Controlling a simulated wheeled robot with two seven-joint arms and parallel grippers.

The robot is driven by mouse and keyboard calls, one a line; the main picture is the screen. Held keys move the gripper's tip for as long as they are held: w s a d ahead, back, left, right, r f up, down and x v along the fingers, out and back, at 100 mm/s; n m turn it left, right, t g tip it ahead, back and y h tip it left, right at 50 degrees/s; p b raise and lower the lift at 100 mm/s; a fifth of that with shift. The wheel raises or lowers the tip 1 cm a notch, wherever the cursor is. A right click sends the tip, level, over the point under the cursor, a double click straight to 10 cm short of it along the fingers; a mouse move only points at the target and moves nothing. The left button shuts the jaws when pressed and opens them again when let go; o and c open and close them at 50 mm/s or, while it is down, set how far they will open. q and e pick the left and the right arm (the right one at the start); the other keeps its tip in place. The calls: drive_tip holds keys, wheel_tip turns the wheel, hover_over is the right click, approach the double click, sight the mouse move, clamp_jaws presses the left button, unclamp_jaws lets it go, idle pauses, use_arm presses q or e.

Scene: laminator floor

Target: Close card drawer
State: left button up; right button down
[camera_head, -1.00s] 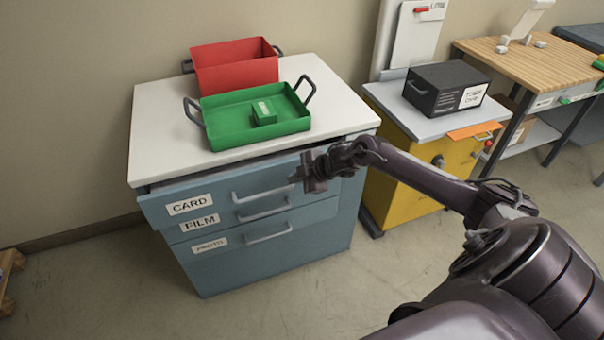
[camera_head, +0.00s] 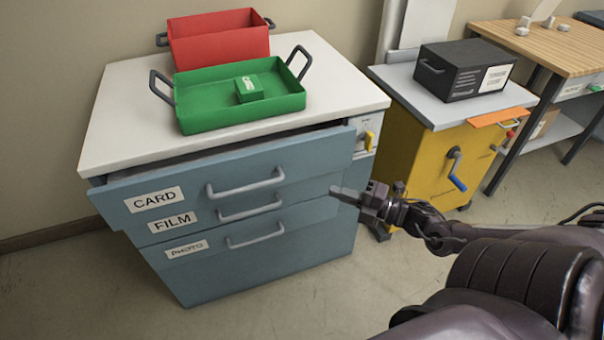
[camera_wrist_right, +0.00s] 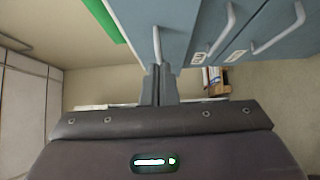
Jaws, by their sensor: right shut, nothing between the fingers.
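The card drawer (camera_head: 310,157) is the top blue drawer of the cabinet, with a CARD label and a grey bar handle (camera_head: 246,184). It stands out a little, with a dark gap under the white top. My right gripper (camera_head: 345,193) is shut and empty by the right end of the drawer fronts, below the card drawer's right end. I cannot tell whether it touches them. In the right wrist view the closed fingers (camera_wrist_right: 158,84) point toward the drawer fronts, just below a handle (camera_wrist_right: 157,45). My left gripper is not in view.
The film drawer (camera_head: 300,203) and photo drawer (camera_head: 200,277) lie below. A green tray (camera_head: 205,123) with a small green box and a red bin (camera_head: 220,45) stand on the white top (camera_head: 120,135). A yellow cabinet (camera_head: 410,155) stands to the right. Floor in front is clear.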

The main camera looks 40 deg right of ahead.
drive_tip(key=b+x, duration=0.1)
drive_tip(key=x, duration=0.2)
drive_tip(key=d+b+x, duration=0.1)
drive_tip(key=x, duration=0.3)
drive_tip(key=w+d+b+x, duration=0.1)
drive_tip(key=b+x, duration=0.1)
drive_tip(key=x, duration=0.2)
drive_tip(key=shift+w+f, duration=0.1)
drive_tip(key=shift+f, duration=0.05)
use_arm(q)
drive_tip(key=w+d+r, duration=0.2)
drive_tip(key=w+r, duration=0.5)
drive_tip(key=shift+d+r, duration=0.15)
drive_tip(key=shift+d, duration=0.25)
use_arm(e)
drive_tip(key=shift+w+d, duration=0.1)
drive_tip(key=shift+w, duration=0.35)
